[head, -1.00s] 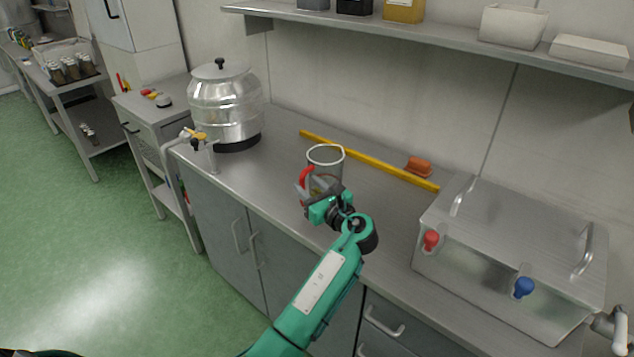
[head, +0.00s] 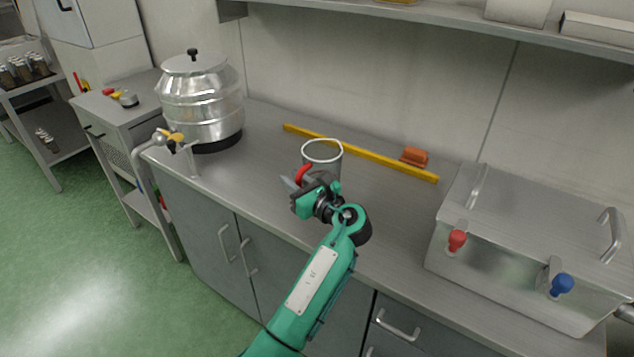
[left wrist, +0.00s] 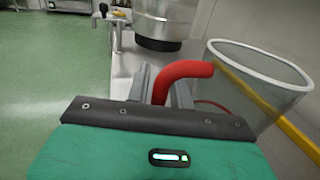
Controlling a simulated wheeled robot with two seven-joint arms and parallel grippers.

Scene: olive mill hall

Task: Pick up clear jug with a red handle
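The clear jug (head: 330,160) stands upright on the steel counter, with a pale rim and a red handle (head: 304,172) on its left side. In the left wrist view the jug (left wrist: 262,85) is at the right, and its red handle (left wrist: 182,70) reaches down between my fingers. My left gripper (head: 298,182) is at the handle side of the jug. Its fingers (left wrist: 163,92) look open, one on each side of the handle; whether they touch it is hard to see. The gripper body hides the jug's lower part. My right gripper is not in view.
A yellow bar (head: 365,153) and an orange block (head: 414,157) lie behind the jug. A steel drum with a tap (head: 200,100) stands left on the counter (head: 262,150). A lidded steel box (head: 530,215) with red and blue knobs is at the right. A shelf (head: 440,22) runs above.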

